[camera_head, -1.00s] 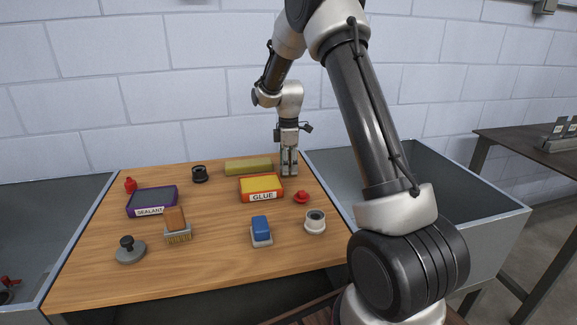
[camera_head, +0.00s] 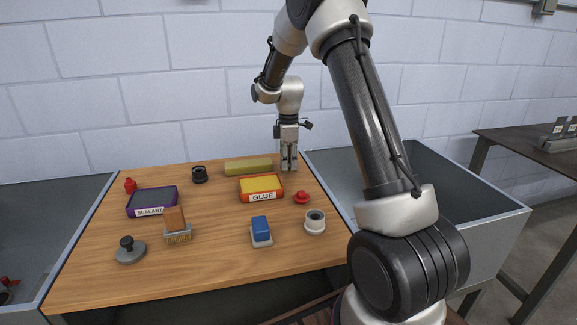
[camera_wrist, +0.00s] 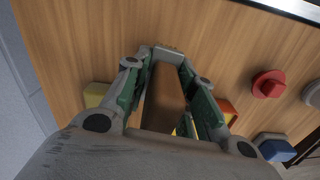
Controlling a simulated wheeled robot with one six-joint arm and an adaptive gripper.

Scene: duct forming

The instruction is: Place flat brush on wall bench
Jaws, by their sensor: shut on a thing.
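My gripper (camera_head: 289,166) is above the far right corner of the wooden bench (camera_head: 210,270), near the wall. In the wrist view its green-padded fingers (camera_wrist: 163,95) are closed around a brown, wood-coloured piece (camera_wrist: 164,98) with a grey end. It looks like the handle of the flat brush; its lower part is hidden, and in the head view the fingers mostly cover it. A second brush (camera_head: 175,226), with a brown handle and yellowish bristles, stands on the bench at left centre.
The sealant box (camera_head: 152,201) is at left. Grey bins (camera_head: 440,240) flank the bench. The front edge is clear.

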